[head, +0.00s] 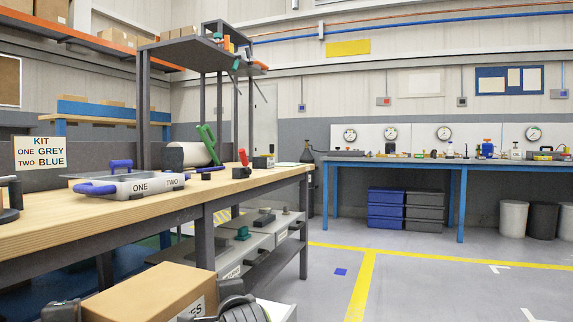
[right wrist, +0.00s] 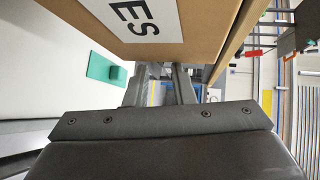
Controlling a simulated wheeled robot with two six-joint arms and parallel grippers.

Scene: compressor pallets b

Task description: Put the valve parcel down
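The valve parcel, a brown cardboard box (head: 150,297), fills the lower left of the head view, below the bench top. My right gripper (head: 235,292) is at the parcel's near right side in the head view. In the right wrist view its two fingers (right wrist: 166,78) stand apart beside the box, with background visible between them. I cannot tell whether they touch it.
A wooden-topped bench (head: 60,228) carries a grey tray (head: 130,184) with blue handles. Its lower shelf (head: 275,262) holds grey units, with a teal part (head: 243,233). A "KIT one grey two blue" sign (head: 40,152) stands left. The floor (head: 440,280) at right is clear.

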